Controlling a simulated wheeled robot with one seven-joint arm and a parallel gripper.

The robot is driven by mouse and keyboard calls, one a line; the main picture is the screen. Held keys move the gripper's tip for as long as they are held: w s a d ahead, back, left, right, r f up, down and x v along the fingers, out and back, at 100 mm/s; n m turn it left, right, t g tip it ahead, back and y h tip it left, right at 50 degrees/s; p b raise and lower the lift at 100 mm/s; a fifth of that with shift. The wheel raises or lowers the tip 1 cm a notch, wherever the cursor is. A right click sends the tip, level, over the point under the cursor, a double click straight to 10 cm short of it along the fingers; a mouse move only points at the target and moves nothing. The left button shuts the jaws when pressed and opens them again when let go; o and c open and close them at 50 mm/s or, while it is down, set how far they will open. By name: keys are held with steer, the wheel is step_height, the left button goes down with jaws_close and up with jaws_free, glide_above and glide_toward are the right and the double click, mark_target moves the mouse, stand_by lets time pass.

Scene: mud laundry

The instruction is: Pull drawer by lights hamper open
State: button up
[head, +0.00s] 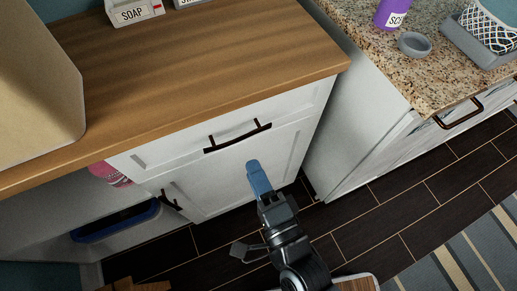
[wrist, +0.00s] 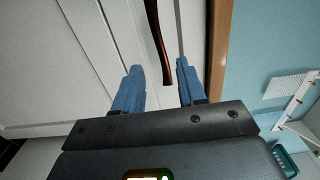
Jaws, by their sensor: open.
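The white drawer (head: 190,132) lies under the wooden counter and looks closed. Its dark bar handle (head: 238,136) runs across the front. My gripper (head: 254,168) is open and empty, with blue fingers, and appears just below and right of the handle in the head view. In the wrist view, the handle (wrist: 157,40) reaches down into the gap between the fingertips of my gripper (wrist: 158,72); the fingers do not visibly touch it. How far it is in depth is hard to tell. No hamper label is readable.
A cabinet door with a dark handle (head: 171,200) is below the drawer. A blue-rimmed bin (head: 115,222) sits in the open space at left. The wooden counter (head: 190,65) overhangs the drawer. A granite-topped cabinet (head: 400,55) stands at right, with dark floor between.

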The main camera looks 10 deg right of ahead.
mark_target(239, 141)
steer(key=p+x, duration=0.1)
steer(key=x, duration=0.6)
steer(key=shift+w, duration=0.3)
jaws_close()
stand_by(0.4)
